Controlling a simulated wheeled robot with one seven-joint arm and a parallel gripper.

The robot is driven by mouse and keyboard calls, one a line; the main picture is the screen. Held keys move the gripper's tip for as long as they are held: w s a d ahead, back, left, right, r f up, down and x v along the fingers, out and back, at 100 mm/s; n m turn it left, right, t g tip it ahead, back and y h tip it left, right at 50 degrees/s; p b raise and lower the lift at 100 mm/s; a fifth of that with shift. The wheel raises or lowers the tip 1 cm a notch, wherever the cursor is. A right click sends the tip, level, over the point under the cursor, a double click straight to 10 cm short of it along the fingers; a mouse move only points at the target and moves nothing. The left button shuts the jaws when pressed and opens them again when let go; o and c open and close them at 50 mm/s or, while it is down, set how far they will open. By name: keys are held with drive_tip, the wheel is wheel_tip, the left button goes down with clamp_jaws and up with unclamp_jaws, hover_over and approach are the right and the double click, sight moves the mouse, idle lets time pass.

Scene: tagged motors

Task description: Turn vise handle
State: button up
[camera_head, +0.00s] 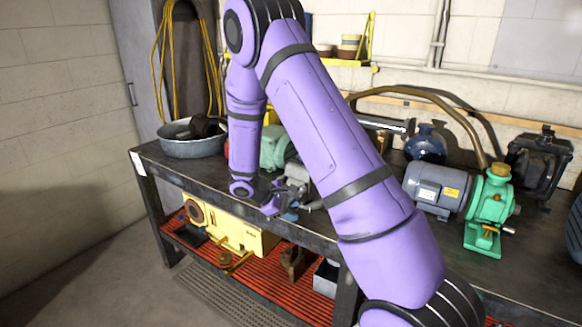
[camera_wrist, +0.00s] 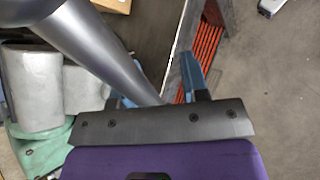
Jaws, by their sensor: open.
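A grey vise (camera_head: 297,182) sits near the front edge of the workbench, partly hidden by my arm. In the wrist view, a thick grey metal bar (camera_wrist: 95,45) runs from the upper left down to between my fingers; it looks like the vise handle. My gripper (camera_head: 282,212) is at the bench's front edge, right beside the vise. In the wrist view, my gripper (camera_wrist: 157,92) is open, with its blue fingers apart on either side of the bar's lower end. The bar's end is hidden behind the gripper body, so I cannot tell whether the fingers touch it.
The dark workbench (camera_head: 180,163) holds a metal basin (camera_head: 190,143), a green machine (camera_head: 273,148), a grey-blue motor (camera_head: 437,186) and a green pump (camera_head: 488,208). A yellow machine (camera_head: 230,232) sits on the red lower shelf (camera_head: 275,287). Open floor lies in front.

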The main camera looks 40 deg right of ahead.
drive_tip(key=a+r+m+t+y, duration=0.1)
drive_tip(key=a+r+t+y, duration=0.15)
drive_tip(key=a+r, duration=0.4)
drive_tip(key=s+r+m, duration=0.1)
drive_tip(key=s+r, duration=0.2)
drive_tip(key=r, duration=0.3)
drive_tip(key=s+a+r+m+t+y, duration=0.1)
drive_tip(key=s+r+m, duration=0.1)
drive_tip(key=s+r, duration=0.2)
drive_tip(key=shift+r, duration=1.35)
drive_tip(key=shift+a+t, duration=0.1)
drive_tip(key=shift+t, duration=0.15)
